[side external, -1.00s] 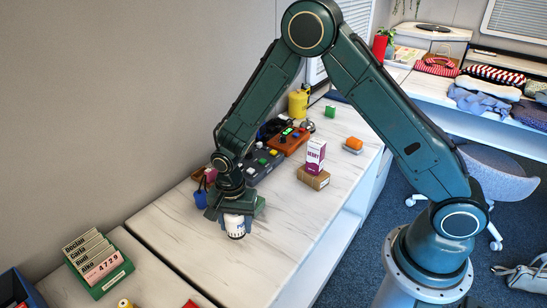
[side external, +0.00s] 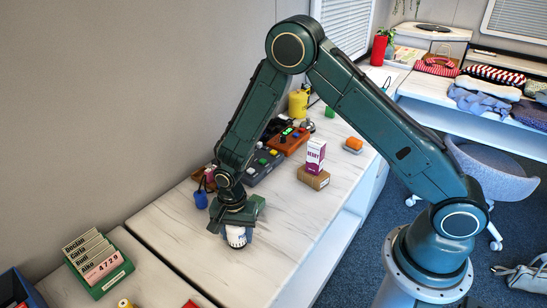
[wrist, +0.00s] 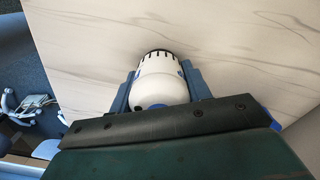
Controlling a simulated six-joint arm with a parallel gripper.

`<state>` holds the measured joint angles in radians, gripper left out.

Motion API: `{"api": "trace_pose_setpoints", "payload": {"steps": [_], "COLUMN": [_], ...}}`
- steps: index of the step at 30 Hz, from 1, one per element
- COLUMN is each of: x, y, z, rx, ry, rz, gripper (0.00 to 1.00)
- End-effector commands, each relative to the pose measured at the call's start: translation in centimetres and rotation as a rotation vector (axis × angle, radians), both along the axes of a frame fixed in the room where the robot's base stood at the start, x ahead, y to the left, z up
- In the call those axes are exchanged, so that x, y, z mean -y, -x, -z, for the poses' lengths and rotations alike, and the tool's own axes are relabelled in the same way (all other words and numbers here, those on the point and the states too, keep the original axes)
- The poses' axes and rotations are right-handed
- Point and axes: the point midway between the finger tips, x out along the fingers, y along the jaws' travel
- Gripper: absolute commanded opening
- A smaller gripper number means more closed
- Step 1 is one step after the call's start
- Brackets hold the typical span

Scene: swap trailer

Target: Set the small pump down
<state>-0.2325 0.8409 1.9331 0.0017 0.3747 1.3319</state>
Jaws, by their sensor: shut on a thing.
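The small pump (side external: 236,236) is a white, rounded body with blue parts and a dark slotted end. My gripper (side external: 234,229) is shut on it, with the pump pointing down at the near part of the pale table (side external: 180,240). In the wrist view the pump (wrist: 160,82) sits between the two blue-grey fingers of my gripper (wrist: 160,88), its dark end against the pale surface. I cannot tell whether it touches the table. Its upper part is hidden by my gripper in the side view.
A blue item (side external: 200,199) stands just behind my gripper. A cardboard box (side external: 314,179) bears a purple and white carton (side external: 315,155). A grey box (side external: 258,165) and an orange-brown box (side external: 289,140) lie further back. A green card rack (side external: 107,283) is at the lower left. The table's right front is clear.

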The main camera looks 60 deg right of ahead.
Motion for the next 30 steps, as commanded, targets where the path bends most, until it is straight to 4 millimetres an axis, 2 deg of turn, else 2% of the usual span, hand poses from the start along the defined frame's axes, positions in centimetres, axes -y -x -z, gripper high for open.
{"api": "trace_pose_setpoints", "payload": {"steps": [5, 6, 8, 9, 22, 30], "x": [0.0, 0.0, 0.0, 0.0, 0.0, 0.0], "y": [0.0, 0.0, 0.0, 0.0, 0.0, -0.1], "z": [0.3, 0.3, 0.3, 0.3, -0.1, -2.3], "rx": [0.0, 0.0, 0.0, 0.0, 0.001, 0.002], "ry": [0.0, 0.0, 0.0, 0.0, 0.0, 0.0], "rz": [0.0, 0.0, 0.0, 0.0, 0.0, 0.0], "gripper": [0.18, 0.56, 0.68, 0.7, 0.7, 0.7]}}
